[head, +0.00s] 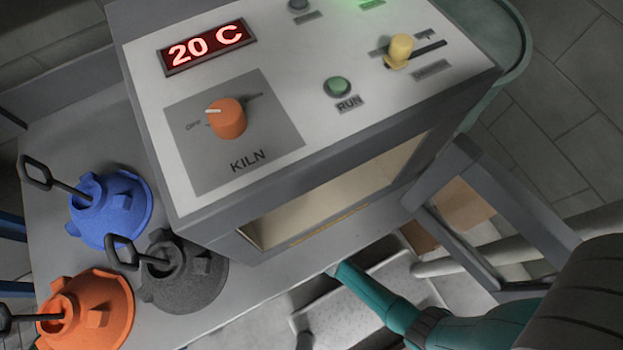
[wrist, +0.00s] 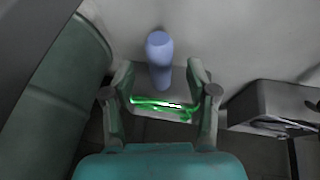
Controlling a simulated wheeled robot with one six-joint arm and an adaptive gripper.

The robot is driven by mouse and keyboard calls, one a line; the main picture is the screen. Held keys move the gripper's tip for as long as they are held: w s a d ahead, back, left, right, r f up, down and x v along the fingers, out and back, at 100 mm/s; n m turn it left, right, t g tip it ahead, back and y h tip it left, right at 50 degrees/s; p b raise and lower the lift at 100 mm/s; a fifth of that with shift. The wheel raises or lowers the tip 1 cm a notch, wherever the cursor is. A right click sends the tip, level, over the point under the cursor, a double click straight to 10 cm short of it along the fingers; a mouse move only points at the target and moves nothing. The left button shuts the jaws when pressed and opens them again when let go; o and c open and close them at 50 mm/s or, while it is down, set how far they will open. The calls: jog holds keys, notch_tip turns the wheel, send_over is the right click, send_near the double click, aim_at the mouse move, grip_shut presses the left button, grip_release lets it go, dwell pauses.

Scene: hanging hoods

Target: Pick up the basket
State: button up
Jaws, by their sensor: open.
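I cannot make out a clear basket in either view. In the head view, a pale speckled tray-like thing (head: 352,318) lies low beside the kiln table, partly hidden by a teal part; I cannot tell whether it is the basket. In the wrist view, my gripper (wrist: 162,82) is open, its two fingers apart. A pale thing with bright green glowing lines (wrist: 165,107) shows between the fingers; I cannot tell what it is or whether they touch it. A blue-violet rounded cylinder (wrist: 159,62) shows just beyond the fingertips. My gripper cannot be made out in the head view.
The kiln (head: 240,160) reads 20 C and has a window in its front. Blue (head: 110,210), orange (head: 100,310) and dark grey (head: 190,275) hoods with hooked rods stand on the grey table (head: 60,150). A metal box (wrist: 270,103) is right of my gripper.

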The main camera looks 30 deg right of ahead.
jog(key=shift+x, duration=2)
grip_shut()
